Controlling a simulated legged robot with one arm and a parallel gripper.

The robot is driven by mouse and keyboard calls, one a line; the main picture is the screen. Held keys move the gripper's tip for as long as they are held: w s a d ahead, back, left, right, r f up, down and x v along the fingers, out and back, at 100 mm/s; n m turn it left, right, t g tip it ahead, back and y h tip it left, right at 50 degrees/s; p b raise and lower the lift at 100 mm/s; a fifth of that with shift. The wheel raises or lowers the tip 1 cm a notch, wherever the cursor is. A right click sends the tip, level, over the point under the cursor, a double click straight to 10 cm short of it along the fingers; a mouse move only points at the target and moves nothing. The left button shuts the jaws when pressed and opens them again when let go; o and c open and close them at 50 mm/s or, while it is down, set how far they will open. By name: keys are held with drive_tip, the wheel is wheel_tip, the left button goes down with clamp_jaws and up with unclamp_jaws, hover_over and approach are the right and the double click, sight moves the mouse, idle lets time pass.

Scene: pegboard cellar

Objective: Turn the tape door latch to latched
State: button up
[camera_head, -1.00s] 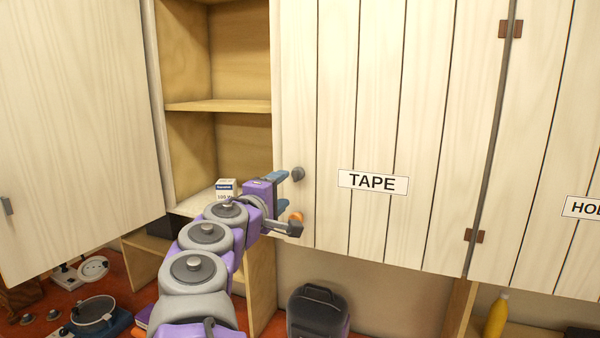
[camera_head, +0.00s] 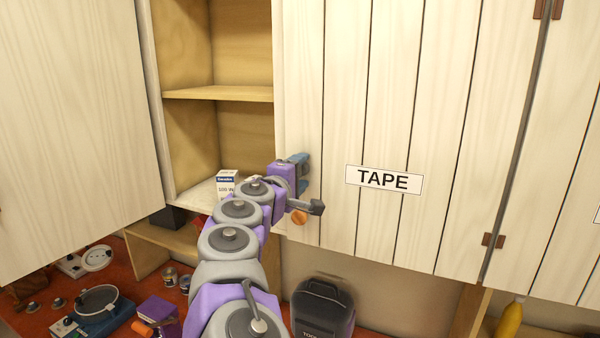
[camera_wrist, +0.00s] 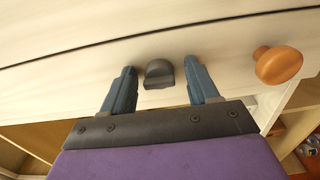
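The tape door (camera_head: 335,110) is a pale planked cabinet door with a TAPE label (camera_head: 384,179), and it looks closed. Its latch is a dark grey knob (camera_wrist: 159,73) near the door's left edge, seen in the wrist view. My gripper (camera_wrist: 163,88) is open, with one blue finger on each side of the latch and a small gap to each. In the head view my gripper (camera_head: 303,170) is up against the door and hides the latch. An orange round knob (camera_head: 299,217) sits on the door below the gripper; it also shows in the wrist view (camera_wrist: 278,65).
An open shelf compartment (camera_head: 220,94) with a small white box (camera_head: 227,182) is left of the tape door. Another door (camera_head: 70,120) stands further left. A black backpack (camera_head: 321,308) is below. A yellow bottle (camera_head: 510,318) stands at the lower right.

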drive_tip(key=shift+a, duration=0.6)
drive_tip(key=c, duration=0.4)
drive_tip(key=shift+s, duration=0.1)
drive_tip(key=c, duration=0.3)
drive_tip(key=shift+d+f, duration=0.1)
drive_tip(key=shift+d, duration=0.05)
drive_tip(key=shift+c, duration=1.3)
